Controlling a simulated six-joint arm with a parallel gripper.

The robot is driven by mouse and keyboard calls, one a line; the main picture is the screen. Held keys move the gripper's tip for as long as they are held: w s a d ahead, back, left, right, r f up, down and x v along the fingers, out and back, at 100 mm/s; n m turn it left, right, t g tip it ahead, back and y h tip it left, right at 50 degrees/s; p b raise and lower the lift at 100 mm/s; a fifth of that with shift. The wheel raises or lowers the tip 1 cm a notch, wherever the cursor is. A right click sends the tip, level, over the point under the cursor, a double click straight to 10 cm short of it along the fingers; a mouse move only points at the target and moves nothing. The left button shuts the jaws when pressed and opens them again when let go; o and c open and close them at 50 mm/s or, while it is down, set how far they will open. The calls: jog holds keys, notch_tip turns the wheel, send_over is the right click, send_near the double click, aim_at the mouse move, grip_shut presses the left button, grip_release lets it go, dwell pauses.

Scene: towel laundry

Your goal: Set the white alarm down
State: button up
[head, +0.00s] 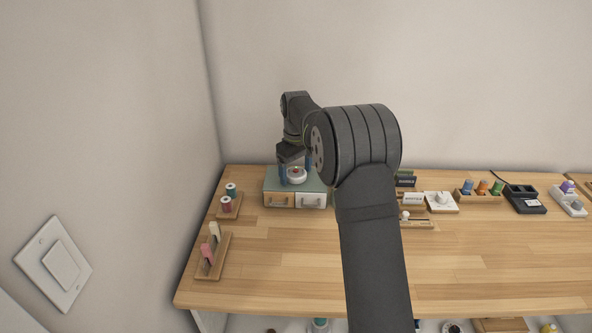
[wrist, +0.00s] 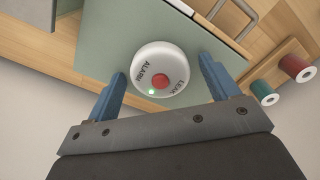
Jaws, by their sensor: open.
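The white alarm (wrist: 160,77) is a round white puck with a red button, a small lit green light and lettering that includes "ALARM". It rests on the green top (wrist: 110,55) of a small drawer box, and it also shows in the head view (head: 297,175). My gripper (wrist: 163,80) is open, with one blue finger on each side of the alarm. A gap shows between the alarm and each finger. In the head view my gripper (head: 296,172) is over the box top, partly hidden by my arm.
The box has two drawer fronts, one wooden (head: 279,200) and one white (head: 311,201). A spool stand (head: 230,208) is left of it. A rack with pink and white items (head: 212,255) is nearer the front. Small holders line the table's back right. The middle front is clear.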

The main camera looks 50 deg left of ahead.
aim_at(296, 170)
notch_tip(296, 170, up, 12)
jog(key=shift+r, duration=0.2)
jog(key=shift+f, duration=0.1)
dwell(0.4)
jog(key=shift+f, duration=4.15)
